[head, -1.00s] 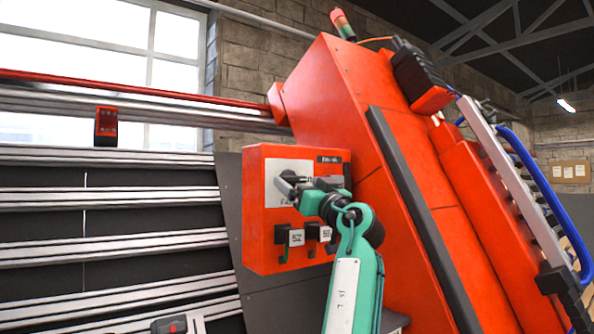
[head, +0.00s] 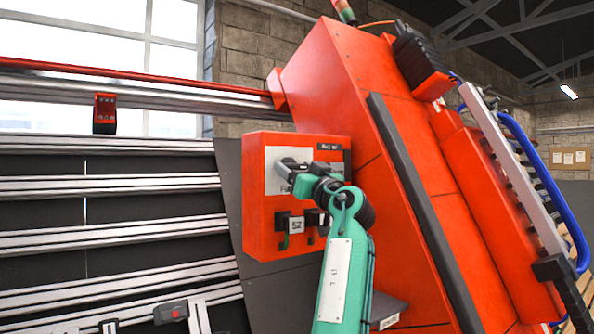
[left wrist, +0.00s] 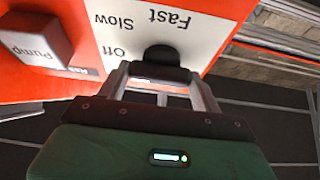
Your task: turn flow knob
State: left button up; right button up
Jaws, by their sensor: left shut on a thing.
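The flow knob (left wrist: 160,54) is a dark round knob on a white plate (left wrist: 195,35) lettered Fast, Slow and Off, upside down in the left wrist view. The plate (head: 273,183) sits on the front of a red control box (head: 262,215) in the head view. My left gripper (head: 288,165) reaches this plate from the lower right and hides most of the knob in the head view. In the left wrist view my left gripper (left wrist: 160,74) has its fingertips closed at the knob, shut on it. My right gripper is in neither view.
Dark switches with white tags (head: 290,224) sit low on the box. A large sloping red housing (head: 350,90) stands behind and to the right. Metal rails (head: 110,185) run across the left.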

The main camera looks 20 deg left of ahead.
pick_arm(q)
jog(key=shift+m, duration=0.4)
jog(key=shift+m+t+h, duration=0.5)
jog(key=shift+m+h, duration=0.1)
jog(key=shift+m, duration=0.3)
jog(key=shift+s+a+m+t+h+b, duration=0.1)
jog(key=shift+m+t+h+b, duration=0.3)
jog(key=shift+m, duration=0.8)
jog(key=m+h, duration=0.1)
jog(key=m, duration=0.2)
jog(key=shift+r+m+t+h, duration=0.15)
jog(key=shift+m+t+h, duration=0.25)
jog(key=m, duration=0.1)
jog(key=m+h+p, duration=0.1)
jog(key=m, duration=0.1)
jog(key=shift+r+m+t+h, duration=0.1)
jog(key=shift+m+t+h, duration=0.2)
jog(key=m+h+p, duration=0.1)
jog(key=m, duration=0.2)
jog(key=m+h, duration=0.1)
jog(key=m, duration=0.2)
jog(key=shift+s+a+r+p, duration=0.1)
jog(key=shift+p, duration=0.3)
jog(key=shift+m+g+h+p, duration=0.7)
jog(key=shift+m+g, duration=0.1)
jog(key=shift+m, duration=1.1)
